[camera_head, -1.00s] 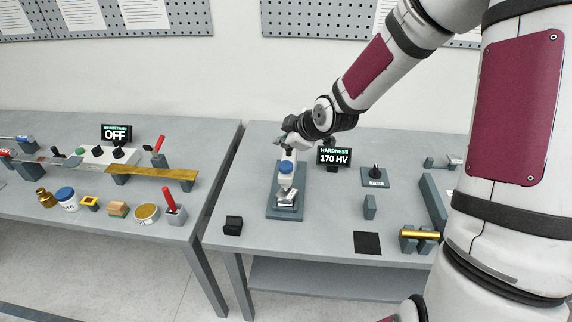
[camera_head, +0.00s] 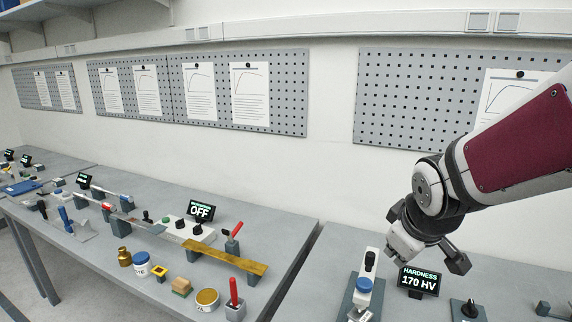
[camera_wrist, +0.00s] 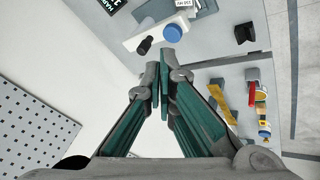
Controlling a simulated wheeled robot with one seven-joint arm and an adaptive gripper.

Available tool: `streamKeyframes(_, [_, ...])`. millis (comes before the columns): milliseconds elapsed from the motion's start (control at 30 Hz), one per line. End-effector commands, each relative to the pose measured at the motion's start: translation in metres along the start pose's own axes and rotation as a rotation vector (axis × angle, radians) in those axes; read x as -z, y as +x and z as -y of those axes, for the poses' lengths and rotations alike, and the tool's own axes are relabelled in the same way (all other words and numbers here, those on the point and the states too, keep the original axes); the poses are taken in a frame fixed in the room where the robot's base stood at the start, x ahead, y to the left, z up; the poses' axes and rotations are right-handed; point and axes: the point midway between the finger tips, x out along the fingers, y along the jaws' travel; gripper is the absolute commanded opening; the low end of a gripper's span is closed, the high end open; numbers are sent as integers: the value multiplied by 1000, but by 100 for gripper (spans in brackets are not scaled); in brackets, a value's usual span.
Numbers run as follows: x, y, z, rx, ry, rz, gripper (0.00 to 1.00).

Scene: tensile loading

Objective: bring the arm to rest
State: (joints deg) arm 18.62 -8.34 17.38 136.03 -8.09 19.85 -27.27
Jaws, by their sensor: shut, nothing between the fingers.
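My arm reaches in from the right in the head view, with my gripper (camera_head: 402,246) above the right bench, just right of the upper part of the white hardness tester (camera_head: 371,264). I cannot tell from this view how far apart they are. In the wrist view my gripper (camera_wrist: 159,82) shows its two green-sided fingers with the tips together and nothing between them. The tester's blue knob (camera_wrist: 172,32) and black knob lie beyond the fingertips there. The hardness display (camera_head: 418,282) reads 170 HV and stands below my gripper in the head view.
The left bench holds an OFF display (camera_head: 201,210), a brass-coloured bar (camera_head: 224,255), red-handled tools, a blue-lidded jar (camera_head: 141,265) and small parts. A black knob box (camera_head: 468,309) stands right of the hardness display. Pegboards with papers hang on the wall behind.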

Motion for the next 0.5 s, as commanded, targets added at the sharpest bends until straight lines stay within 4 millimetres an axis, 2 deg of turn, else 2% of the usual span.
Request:
streamKeyframes(100, [-13, -37, 9, -14, 125, 17, 0])
streamKeyframes(300, [-46, -90, 34, 15, 362, 29, 0])
streamKeyframes(500, [-75, -122, 60, 81, 540, 33, 0])
